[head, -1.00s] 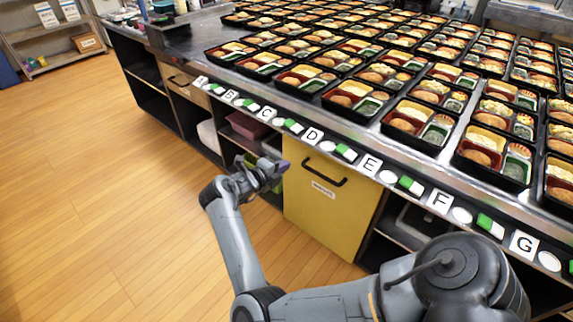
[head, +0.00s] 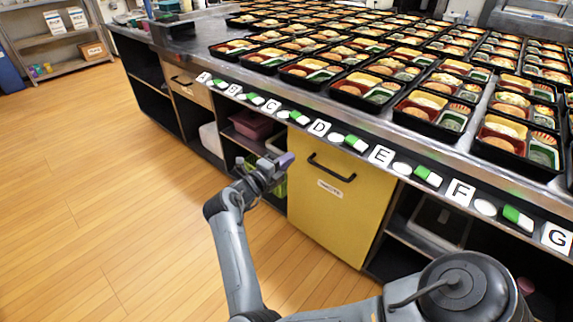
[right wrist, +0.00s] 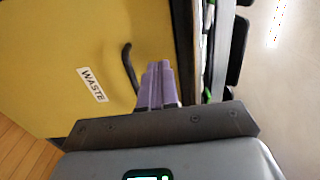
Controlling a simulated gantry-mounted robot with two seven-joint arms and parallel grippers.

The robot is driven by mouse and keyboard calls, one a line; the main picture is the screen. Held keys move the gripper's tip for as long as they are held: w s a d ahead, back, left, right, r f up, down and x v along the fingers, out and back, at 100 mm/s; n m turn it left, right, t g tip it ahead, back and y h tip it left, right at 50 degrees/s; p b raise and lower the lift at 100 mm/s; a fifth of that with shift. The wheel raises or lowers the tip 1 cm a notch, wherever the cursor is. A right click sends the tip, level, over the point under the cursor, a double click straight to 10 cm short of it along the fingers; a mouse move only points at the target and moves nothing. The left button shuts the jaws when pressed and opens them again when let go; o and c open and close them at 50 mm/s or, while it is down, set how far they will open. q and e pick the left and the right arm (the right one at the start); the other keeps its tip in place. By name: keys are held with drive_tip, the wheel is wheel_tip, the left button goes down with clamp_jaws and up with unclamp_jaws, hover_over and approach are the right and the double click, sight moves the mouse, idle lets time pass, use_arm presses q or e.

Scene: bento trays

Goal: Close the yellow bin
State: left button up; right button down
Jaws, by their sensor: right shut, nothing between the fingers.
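The yellow bin (head: 340,208) has a flat front with a black handle (head: 332,170) and a white label below it. Its front stands upright under the counter edge, roughly in line with the cabinet; I cannot tell whether a small gap is left. The right wrist view shows the yellow front (right wrist: 90,60) and a "WASTE" label (right wrist: 92,85). My right gripper (head: 287,160) is shut and empty, just left of the bin's upper left corner in the head view. In the right wrist view its purple fingers (right wrist: 158,85) appear beside the handle (right wrist: 130,66). My left gripper is out of view.
The counter (head: 190,45) above holds many filled bento trays (head: 362,90), with lettered labels along its front edge. Open shelves flank the bin, with a pink container (head: 252,125) on the left and a grey one (head: 440,222) on the right. The wooden floor (head: 80,180) is clear.

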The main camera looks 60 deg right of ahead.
drive_tip(key=b, duration=0.5)
approach(309, 143)
drive_tip(key=s+d+r, duration=0.3)
drive_tip(key=s+d, duration=0.1)
drive_tip(key=d, duration=0.1)
drive_tip(key=shift+d+f, duration=0.1)
drive_tip(key=shift+d, duration=0.4)
